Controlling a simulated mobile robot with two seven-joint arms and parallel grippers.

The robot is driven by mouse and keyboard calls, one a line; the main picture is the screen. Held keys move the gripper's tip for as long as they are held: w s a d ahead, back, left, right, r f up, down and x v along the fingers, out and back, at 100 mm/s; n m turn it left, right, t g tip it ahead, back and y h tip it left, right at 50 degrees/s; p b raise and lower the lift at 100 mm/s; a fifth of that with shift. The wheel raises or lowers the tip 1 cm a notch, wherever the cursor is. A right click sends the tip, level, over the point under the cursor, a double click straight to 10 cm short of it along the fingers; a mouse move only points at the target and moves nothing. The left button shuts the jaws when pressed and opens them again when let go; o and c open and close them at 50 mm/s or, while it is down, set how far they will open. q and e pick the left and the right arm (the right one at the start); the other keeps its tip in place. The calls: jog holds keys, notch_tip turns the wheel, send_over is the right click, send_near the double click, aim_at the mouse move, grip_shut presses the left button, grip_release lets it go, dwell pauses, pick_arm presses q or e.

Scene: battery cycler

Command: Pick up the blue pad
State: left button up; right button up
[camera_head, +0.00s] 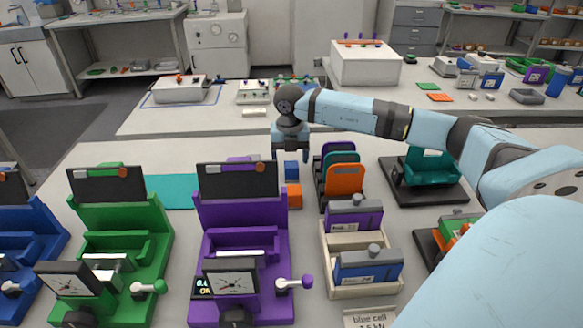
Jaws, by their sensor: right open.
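The small blue block, which looks like the blue pad (291,170), sits on the table right of the purple fixture, just behind an orange block (294,195). My right gripper (291,155) points down over the blue pad, with its open fingers at or just above the pad's top. I cannot tell whether the fingers touch it. My left gripper is not in view.
A purple fixture (240,212) with a dark panel stands left of the pad, with green (125,215) and blue (25,235) fixtures further left. A rack of upright coloured plates (342,180) stands close to the right. A teal mat (172,191) lies behind the fixtures.

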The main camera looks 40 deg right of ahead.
aim_at(291, 161)
jog(key=f, duration=0.3)
jog(key=d+f, duration=0.1)
jog(key=f, duration=0.1)
jog(key=shift+w+f, duration=0.15)
jog(key=shift+a, duration=0.1)
jog(key=c, duration=1)
